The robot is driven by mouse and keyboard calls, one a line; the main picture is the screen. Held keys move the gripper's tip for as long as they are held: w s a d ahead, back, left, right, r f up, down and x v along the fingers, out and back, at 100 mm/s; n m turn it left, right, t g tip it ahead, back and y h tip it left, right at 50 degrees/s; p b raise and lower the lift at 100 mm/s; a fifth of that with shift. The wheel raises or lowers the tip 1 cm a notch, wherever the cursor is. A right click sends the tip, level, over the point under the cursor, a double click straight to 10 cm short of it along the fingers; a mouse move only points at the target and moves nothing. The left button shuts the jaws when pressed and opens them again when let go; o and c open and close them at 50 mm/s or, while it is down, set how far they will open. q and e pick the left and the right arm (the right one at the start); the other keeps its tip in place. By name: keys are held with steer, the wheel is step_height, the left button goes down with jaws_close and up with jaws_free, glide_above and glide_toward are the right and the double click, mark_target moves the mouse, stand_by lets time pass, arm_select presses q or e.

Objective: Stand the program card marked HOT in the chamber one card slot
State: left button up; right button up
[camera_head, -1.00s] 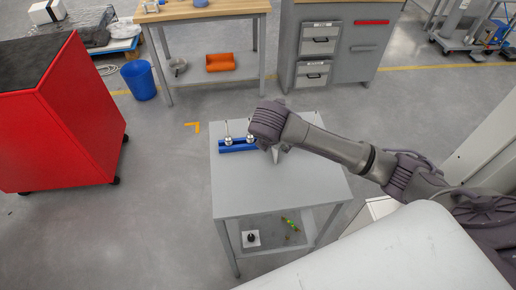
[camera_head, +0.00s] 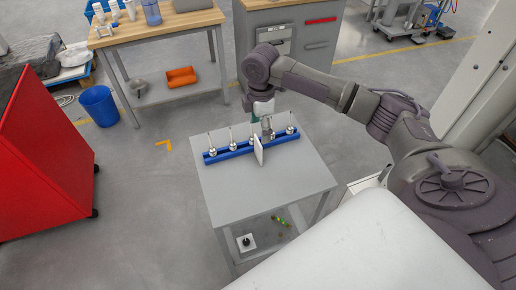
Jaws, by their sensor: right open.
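A blue rail (camera_head: 222,155) with several upright metal posts lies across the grey table. A thin pale panel (camera_head: 259,151), seen nearly edge-on, stands upright at the front of the rail, near its middle. It may be the program card; no HOT marking is readable. My right gripper (camera_head: 266,130) is open and points down over the rail, just behind the panel's top. Its fingers are small and partly hidden, and I cannot tell whether they touch the panel. A chamber one card slot cannot be made out. My left gripper is not in view.
The grey table (camera_head: 265,191) is bare in front of the rail. Its lower shelf holds a small white box (camera_head: 246,243) and a green item (camera_head: 281,222). A red cabinet (camera_head: 40,160) stands left; a wooden-topped bench (camera_head: 165,33) and grey drawers (camera_head: 310,50) stand behind.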

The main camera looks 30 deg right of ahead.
mark_target(258, 141)
steer(key=shift+a+f, duration=0.15)
steer(key=shift+f, duration=0.85)
steer(key=f+p, duration=0.1)
steer(key=f, duration=0.1)
steer(key=f+p, duration=0.1)
steer(key=shift+w+a+f, duration=0.1)
steer(key=shift+w+f, duration=0.1)
steer(key=shift+f, duration=0.65)
steer(key=c, duration=1)
steer(key=shift+r, duration=0.15)
